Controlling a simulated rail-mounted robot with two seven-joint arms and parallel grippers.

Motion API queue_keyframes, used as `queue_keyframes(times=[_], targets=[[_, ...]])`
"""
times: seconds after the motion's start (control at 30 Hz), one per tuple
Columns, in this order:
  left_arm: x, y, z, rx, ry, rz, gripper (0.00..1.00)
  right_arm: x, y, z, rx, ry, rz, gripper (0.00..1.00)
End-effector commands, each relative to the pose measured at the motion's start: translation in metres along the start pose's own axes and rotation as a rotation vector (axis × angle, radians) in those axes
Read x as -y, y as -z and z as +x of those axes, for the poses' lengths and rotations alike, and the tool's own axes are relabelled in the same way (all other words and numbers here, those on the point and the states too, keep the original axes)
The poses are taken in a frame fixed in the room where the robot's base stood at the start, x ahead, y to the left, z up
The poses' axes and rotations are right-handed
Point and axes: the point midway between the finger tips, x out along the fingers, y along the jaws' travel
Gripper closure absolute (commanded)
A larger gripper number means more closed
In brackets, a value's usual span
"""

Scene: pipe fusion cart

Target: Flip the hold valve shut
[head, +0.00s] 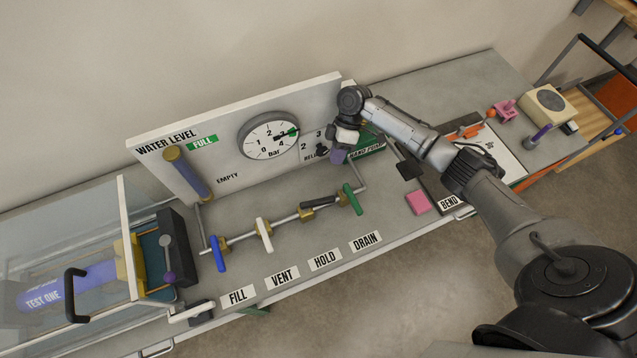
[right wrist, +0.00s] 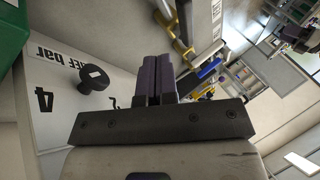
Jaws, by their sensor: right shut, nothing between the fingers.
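The hold valve's black handle (head: 318,202) is on the pipe run above the HOLD label (head: 325,260). It lies lengthwise along the pipe. My right gripper (head: 338,156) is shut and empty, its purple fingertips in front of the gauge panel near the relief knob, above and apart from the black handle. In the right wrist view, the purple fingers (right wrist: 157,78) are together with nothing between them. My left gripper is not in view.
Blue (head: 217,254), white (head: 264,234) and green (head: 353,199) handles sit crosswise on the same pipe. The relief knob (right wrist: 93,80) is beside my fingers. A pink block (head: 418,202) lies right of the valves. A clear guard (head: 70,235) stands at left.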

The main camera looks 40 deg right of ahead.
Motion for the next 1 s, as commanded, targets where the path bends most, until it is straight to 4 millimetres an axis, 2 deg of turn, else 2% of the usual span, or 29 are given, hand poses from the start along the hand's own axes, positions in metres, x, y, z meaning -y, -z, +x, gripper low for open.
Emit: queue_keyframes(times=[0.1,0.33,0.83,1.0], targets=[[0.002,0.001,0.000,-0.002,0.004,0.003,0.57,0.009,0.005,0.000,-0.026,0.048,-0.126,1.00],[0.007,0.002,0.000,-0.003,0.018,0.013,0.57,0.010,0.004,0.000,-0.024,0.052,-0.260,1.00],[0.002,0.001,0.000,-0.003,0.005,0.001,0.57,0.010,0.004,0.000,-0.024,0.050,-0.292,1.00],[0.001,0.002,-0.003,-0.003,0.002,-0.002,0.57,0.011,0.004,0.011,-0.024,0.054,-0.291,1.00]])
